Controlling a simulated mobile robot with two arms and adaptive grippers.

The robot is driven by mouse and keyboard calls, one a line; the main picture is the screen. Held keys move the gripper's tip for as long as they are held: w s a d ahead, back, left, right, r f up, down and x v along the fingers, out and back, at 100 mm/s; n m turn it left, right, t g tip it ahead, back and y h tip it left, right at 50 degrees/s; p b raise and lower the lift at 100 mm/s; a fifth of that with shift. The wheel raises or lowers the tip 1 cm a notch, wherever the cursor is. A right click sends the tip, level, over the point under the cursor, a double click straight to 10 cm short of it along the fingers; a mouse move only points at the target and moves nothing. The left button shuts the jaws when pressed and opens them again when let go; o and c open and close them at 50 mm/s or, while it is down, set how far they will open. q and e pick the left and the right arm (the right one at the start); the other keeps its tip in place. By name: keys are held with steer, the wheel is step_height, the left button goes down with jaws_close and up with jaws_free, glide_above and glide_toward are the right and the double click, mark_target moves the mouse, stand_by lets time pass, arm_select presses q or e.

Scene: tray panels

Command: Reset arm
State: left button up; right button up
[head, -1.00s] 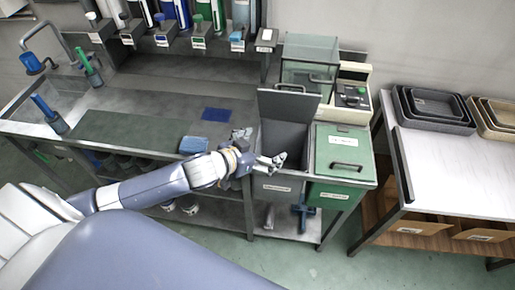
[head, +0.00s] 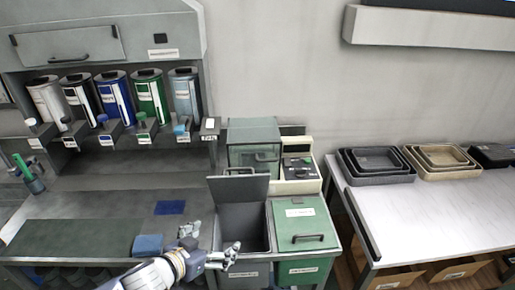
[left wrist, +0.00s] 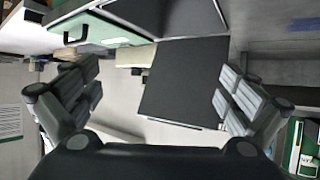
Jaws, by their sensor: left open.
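My left gripper (head: 214,238) is at the lower middle of the head view, at the front left edge of the open grey bin (head: 243,238). Its jaws are spread wide and hold nothing. In the left wrist view its two fingers (left wrist: 160,92) stand far apart, with a dark flat panel, seemingly the bin's raised lid, showing between them. The raised lid (head: 239,188) also shows in the head view. My right gripper is in neither view.
A green-lidded bin (head: 301,228) stands right of the grey one. A blue sponge-like block (head: 148,245) lies left of the gripper. Several labelled cylinders (head: 150,98) line the back. Stacked trays (head: 376,166) stand on the white right-hand table (head: 440,215).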

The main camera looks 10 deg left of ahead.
arm_select(q)
steer(key=s+f+n+g+y, duration=0.15)
steer(key=s+f+g, duration=0.25)
steer(key=s, duration=0.7)
steer(key=s+f+g+y, duration=0.2)
steer(key=s+f+g, duration=0.15)
steer(key=s, duration=0.85)
step_height(320, 180, down, 27)
steer(key=g+b, duration=0.2)
steer(key=s+a+f+g+b, duration=0.1)
steer(key=s+a+f+b, duration=0.1)
steer(key=s+f, duration=1.5)
step_height(320, 180, down, 3)
steer(key=shift+s+a+r+b, duration=0.2)
steer(key=shift+s+b, duration=0.1)
steer(key=shift+c, duration=0.3)
